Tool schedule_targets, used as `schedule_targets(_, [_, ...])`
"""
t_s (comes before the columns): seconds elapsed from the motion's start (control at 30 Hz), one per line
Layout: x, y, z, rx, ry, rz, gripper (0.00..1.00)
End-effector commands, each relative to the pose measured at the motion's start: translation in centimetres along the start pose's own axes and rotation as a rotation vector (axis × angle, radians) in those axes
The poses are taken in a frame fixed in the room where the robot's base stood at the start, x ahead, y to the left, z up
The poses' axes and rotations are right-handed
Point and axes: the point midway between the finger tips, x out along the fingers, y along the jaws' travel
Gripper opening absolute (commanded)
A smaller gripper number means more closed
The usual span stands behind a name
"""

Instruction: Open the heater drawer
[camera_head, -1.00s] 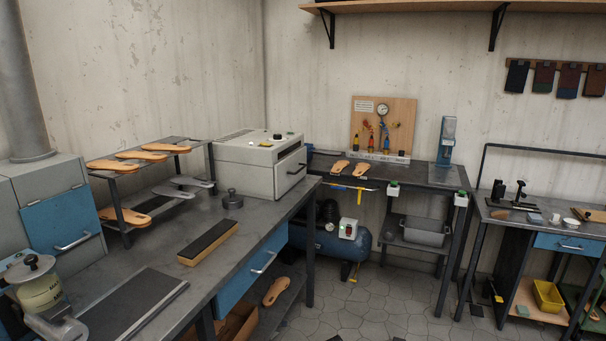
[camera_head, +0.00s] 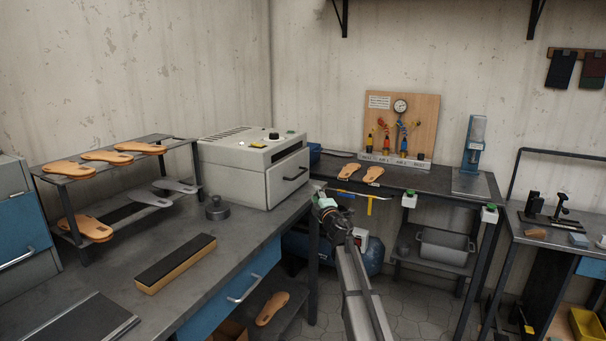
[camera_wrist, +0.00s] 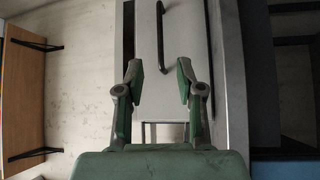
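The heater is a light grey box (camera_head: 238,160) at the back of the left workbench. Its drawer front (camera_head: 289,178) faces right, has a dark bar handle (camera_head: 295,174) and looks shut. In the wrist view the drawer front (camera_wrist: 178,85) fills the middle, with the dark handle (camera_wrist: 160,38) upright in the picture, ahead of my fingertips. My gripper (camera_wrist: 158,72) is open, with its green-padded fingers apart and nothing between them. In the head view my gripper (camera_head: 322,200) is to the right of the heater and below the handle, apart from it; its fingers are small there.
A rack of sandal soles (camera_head: 115,160) stands left of the heater. A round metal weight (camera_head: 217,210) and a black-topped block (camera_head: 177,262) lie on the workbench (camera_head: 215,275). A back bench (camera_head: 430,182) holds soles and a gauge board (camera_head: 400,125).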

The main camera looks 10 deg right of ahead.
Motion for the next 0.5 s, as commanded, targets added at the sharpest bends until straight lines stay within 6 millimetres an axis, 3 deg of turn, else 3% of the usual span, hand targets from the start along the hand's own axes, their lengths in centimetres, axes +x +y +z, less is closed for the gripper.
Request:
schedule_targets(0.27, [1.4,0.0,-0.6,-0.005,0.026,0.002,0.37])
schedule_targets(0.5, [5.1,-0.1,-0.6,-0.004,0.025,0.002,0.37])
